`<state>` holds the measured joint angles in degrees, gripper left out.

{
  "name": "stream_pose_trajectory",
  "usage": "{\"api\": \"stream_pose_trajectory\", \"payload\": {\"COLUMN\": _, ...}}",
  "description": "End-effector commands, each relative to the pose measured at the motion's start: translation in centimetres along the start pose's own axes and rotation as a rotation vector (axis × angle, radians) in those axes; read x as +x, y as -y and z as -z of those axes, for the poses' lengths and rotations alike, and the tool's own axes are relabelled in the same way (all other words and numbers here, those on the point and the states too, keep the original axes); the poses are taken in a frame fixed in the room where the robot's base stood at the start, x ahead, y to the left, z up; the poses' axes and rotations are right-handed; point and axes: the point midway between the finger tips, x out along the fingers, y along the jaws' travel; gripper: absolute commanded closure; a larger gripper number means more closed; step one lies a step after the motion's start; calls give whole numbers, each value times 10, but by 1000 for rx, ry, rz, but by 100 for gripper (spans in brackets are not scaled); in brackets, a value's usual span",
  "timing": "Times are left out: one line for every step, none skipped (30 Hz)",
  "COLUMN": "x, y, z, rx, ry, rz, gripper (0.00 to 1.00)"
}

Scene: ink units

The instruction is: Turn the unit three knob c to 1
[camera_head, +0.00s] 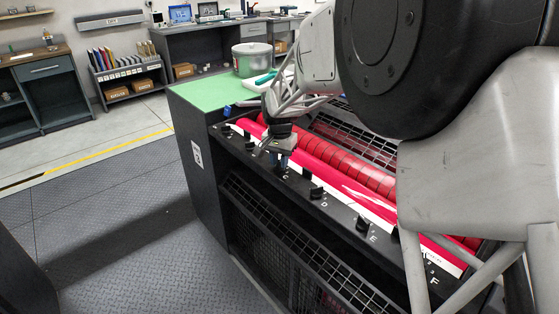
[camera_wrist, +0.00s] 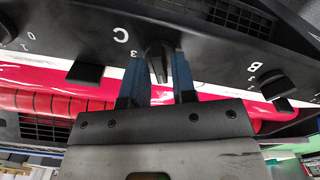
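Unit three's dark front panel (camera_head: 335,205) carries a row of black knobs with letters and numbers. Knob c (camera_wrist: 157,57) is by the letter C in the wrist view, with a 3 printed close to its left side. My gripper (camera_wrist: 158,66) has its two blue fingers on either side of knob c, tips down by the panel. The knob nearly fills the space between the tips; whether they press on it I cannot tell. In the head view my gripper (camera_head: 281,160) is at the panel above the letter C and mostly hides the knob.
Knob b (camera_wrist: 275,85) is to the right in the wrist view. Knobs D (camera_head: 316,192) and E (camera_head: 362,224) continue along the panel in the head view. A red roller (camera_head: 335,172) and a wire grille lie behind the panel. A green top (camera_head: 205,92) bears a metal can (camera_head: 250,62).

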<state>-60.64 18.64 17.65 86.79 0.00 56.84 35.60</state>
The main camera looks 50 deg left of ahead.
Motion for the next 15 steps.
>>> {"api": "stream_pose_trajectory", "payload": {"x": 0, "y": 0, "z": 0, "rx": 0, "ry": 0, "rz": 0, "gripper": 67}}
{"api": "stream_pose_trajectory", "payload": {"x": 1, "y": 0, "z": 0, "rx": 0, "ry": 1, "rz": 0, "gripper": 63}}
{"api": "stream_pose_trajectory", "payload": {"x": 1, "y": 0, "z": 0, "rx": 0, "ry": 1, "rz": 0, "gripper": 63}}
{"api": "stream_pose_trajectory", "payload": {"x": 1, "y": 0, "z": 0, "rx": 0, "ry": 1, "rz": -1, "gripper": 63}}
{"api": "stream_pose_trajectory", "payload": {"x": 1, "y": 0, "z": 0, "rx": 0, "ry": 1, "rz": -1, "gripper": 63}}
{"api": "stream_pose_trajectory", "payload": {"x": 1, "y": 0, "z": 0, "rx": 0, "ry": 1, "rz": -1, "gripper": 63}}
{"api": "stream_pose_trajectory", "payload": {"x": 1, "y": 0, "z": 0, "rx": 0, "ry": 1, "rz": -1, "gripper": 63}}
{"api": "stream_pose_trajectory", "payload": {"x": 1, "y": 0, "z": 0, "rx": 0, "ry": 1, "rz": -1, "gripper": 63}}
{"api": "stream_pose_trajectory", "payload": {"x": 1, "y": 0, "z": 0, "rx": 0, "ry": 1, "rz": -1, "gripper": 63}}
{"api": "stream_pose_trajectory", "payload": {"x": 1, "y": 0, "z": 0, "rx": 1, "ry": 1, "rz": -1, "gripper": 63}}
{"api": "stream_pose_trajectory", "payload": {"x": 0, "y": 0, "z": 0, "rx": 1, "ry": 1, "rz": -1, "gripper": 63}}
{"api": "stream_pose_trajectory", "payload": {"x": 0, "y": 0, "z": 0, "rx": 0, "ry": 1, "rz": 0, "gripper": 63}}
{"api": "stream_pose_trajectory", "payload": {"x": -1, "y": 0, "z": 0, "rx": 1, "ry": 1, "rz": 0, "gripper": 63}}
{"api": "stream_pose_trajectory", "payload": {"x": -2, "y": 0, "z": 0, "rx": 1, "ry": 0, "rz": 0, "gripper": 63}}
{"api": "stream_pose_trajectory", "payload": {"x": -4, "y": 0, "z": 0, "rx": 1, "ry": 0, "rz": 0, "gripper": 63}}
